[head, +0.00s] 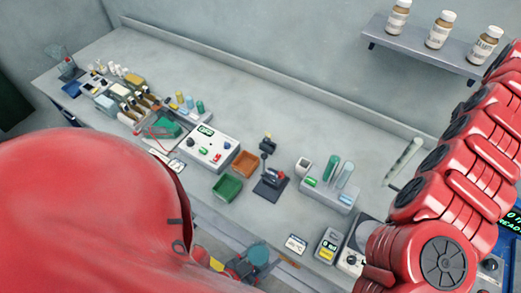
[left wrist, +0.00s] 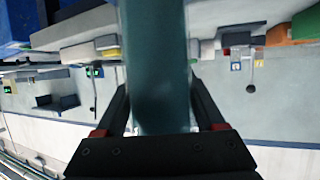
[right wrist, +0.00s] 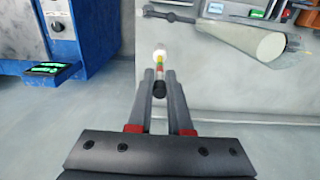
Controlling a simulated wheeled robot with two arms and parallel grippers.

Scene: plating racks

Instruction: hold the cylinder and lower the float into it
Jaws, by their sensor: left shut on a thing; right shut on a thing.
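The cylinder (left wrist: 158,60) is a teal, see-through tube that fills the middle of the left wrist view. My left gripper (left wrist: 158,98) is shut on it, one finger on each side. In the head view the cylinder (head: 258,254) shows as a small teal round at the bottom, beside my left gripper (head: 243,268). The float (right wrist: 160,62) is thin, with a white tip, a yellow and red band and a dark end. My right gripper (right wrist: 160,84) is shut on it. The right gripper and the float do not show in the head view.
A rack with tubes (head: 325,196), a green tray (head: 227,188), an orange tray (head: 245,163) and a white control box (head: 208,148) stand on the bench (head: 250,105). A pale clear tube (head: 404,160) is at the right. A shelf (head: 420,50) holds bottles.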

